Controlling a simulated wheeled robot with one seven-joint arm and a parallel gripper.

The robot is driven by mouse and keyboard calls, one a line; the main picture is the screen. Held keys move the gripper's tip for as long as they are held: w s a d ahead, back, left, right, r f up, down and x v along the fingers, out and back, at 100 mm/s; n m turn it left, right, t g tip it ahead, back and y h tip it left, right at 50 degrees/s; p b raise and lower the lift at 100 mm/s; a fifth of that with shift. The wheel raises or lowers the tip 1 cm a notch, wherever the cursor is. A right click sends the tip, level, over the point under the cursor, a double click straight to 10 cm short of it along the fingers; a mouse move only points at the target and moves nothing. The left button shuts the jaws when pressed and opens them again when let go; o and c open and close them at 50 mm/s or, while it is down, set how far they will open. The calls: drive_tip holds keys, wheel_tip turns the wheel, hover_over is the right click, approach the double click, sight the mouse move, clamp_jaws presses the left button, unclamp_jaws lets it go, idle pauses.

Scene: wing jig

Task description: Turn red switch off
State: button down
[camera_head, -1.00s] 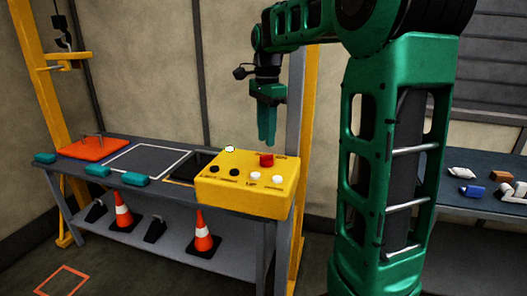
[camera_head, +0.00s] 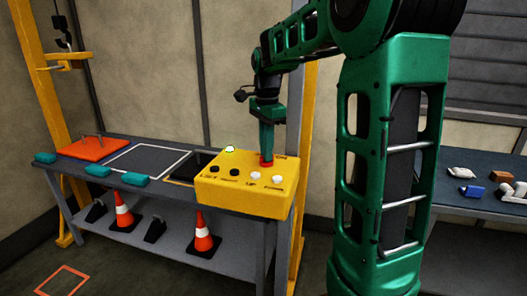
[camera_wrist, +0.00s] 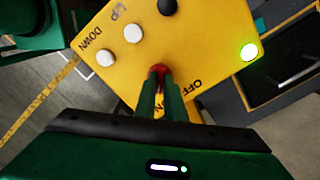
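The yellow control box (camera_head: 240,196) stands on the right end of the workbench. Its red switch (camera_head: 267,163) is on the top face, between the OFF and ON labels seen in the wrist view. My gripper (camera_head: 266,155) points down with its fingertips at the red switch. In the wrist view the two fingers (camera_wrist: 161,84) run close together with a narrow gap, and the red switch (camera_wrist: 158,70) shows at their tips. Whether they squeeze it cannot be told. The fingers hide part of the switch, so its tilt is unclear. A round lamp (camera_wrist: 249,52) on the box glows green.
White buttons (camera_wrist: 134,34) and black knobs (camera_head: 235,172) sit on the box near the switch. A yellow post (camera_head: 303,150) rises behind the bench's right end. Teal blocks (camera_head: 135,179) and an orange plate (camera_head: 92,147) lie farther left.

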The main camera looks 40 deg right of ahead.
drive_tip(key=shift+w+n, duration=0.1)
drive_tip(key=shift+n, duration=0.2)
drive_tip(key=n, duration=0.4)
drive_tip(key=shift+r+n, duration=0.1)
drive_tip(key=shift+n, duration=0.2)
drive_tip(key=n, duration=0.5)
drive_tip(key=shift+w+n, duration=0.1)
drive_tip(key=shift+n, duration=0.2)
drive_tip(key=n, duration=0.3)
drive_tip(key=shift+n, duration=2.1)
drive_tip(key=c, duration=1.8)
unclamp_jaws()
drive_tip(key=shift+c, duration=0.2)
